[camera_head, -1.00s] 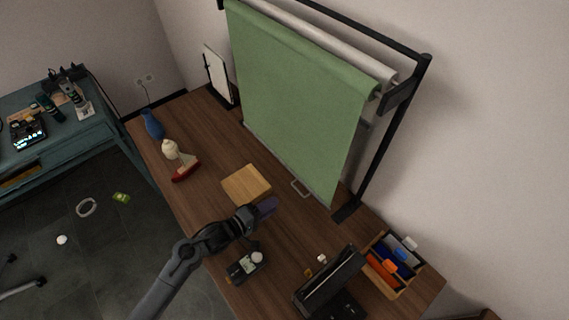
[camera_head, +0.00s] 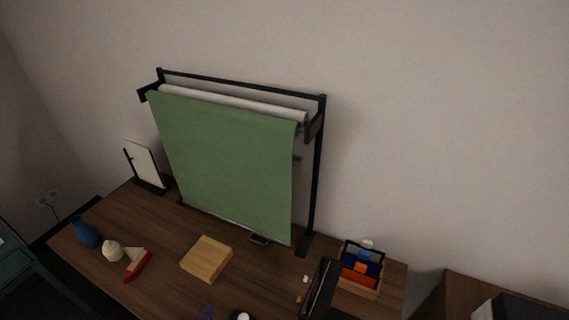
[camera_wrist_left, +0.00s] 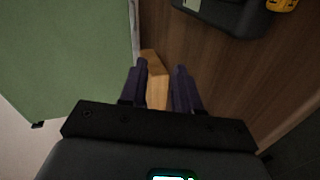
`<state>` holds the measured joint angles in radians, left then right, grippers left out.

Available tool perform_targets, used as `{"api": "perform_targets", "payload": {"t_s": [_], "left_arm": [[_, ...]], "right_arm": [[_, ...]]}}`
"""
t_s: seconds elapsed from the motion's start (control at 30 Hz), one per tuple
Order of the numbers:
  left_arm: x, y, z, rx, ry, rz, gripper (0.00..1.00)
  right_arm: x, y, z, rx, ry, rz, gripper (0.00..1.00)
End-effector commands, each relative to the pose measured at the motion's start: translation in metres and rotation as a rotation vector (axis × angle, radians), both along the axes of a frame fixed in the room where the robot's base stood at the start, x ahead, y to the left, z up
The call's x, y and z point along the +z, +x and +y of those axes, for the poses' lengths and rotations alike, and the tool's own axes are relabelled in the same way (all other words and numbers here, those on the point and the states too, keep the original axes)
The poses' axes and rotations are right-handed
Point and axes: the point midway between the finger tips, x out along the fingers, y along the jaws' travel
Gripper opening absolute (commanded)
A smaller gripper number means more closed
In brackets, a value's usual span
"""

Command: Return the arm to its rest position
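In the head view this block (camera_head: 206,258) lies flat on the table, apart from the gripper. My right gripper is in neither view.
The wooden table (camera_head: 165,222) bears a green backdrop (camera_head: 228,165) on a black stand, a blue vase (camera_head: 85,232), a cream pot (camera_head: 112,250), a red toy boat (camera_head: 137,266), a black device (camera_head: 318,289) and a parts tray (camera_head: 374,294). A dark device (camera_wrist_left: 228,14) shows in the wrist view.

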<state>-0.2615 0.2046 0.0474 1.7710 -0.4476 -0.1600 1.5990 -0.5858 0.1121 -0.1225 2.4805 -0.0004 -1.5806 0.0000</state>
Motion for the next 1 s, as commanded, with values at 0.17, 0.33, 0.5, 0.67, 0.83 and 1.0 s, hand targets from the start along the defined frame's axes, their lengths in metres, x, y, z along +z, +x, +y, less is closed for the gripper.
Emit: {"api": "perform_targets", "payload": {"t_s": [0.17,0.33,0.5,0.67,0.83,1.0], "left_arm": [[-0.001,-0.014,-0.002,-0.022,0.231,0.031,0.32],[-0.001,-0.036,-0.002,-0.073,0.486,0.089,0.32],[0.006,-0.078,0.0,-0.206,0.807,0.203,0.32],[0.02,-0.134,0.001,-0.429,1.059,0.335,0.32],[0.039,-0.19,0.0,-0.694,1.195,0.434,0.32],[0.083,-0.215,-0.002,-0.831,1.232,0.463,0.32]], "right_arm": [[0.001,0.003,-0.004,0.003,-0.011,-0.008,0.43],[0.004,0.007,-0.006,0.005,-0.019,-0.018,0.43],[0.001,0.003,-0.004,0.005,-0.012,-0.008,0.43],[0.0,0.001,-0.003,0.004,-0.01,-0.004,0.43],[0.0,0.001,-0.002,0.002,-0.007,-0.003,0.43],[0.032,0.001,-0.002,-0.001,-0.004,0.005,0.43]]}}
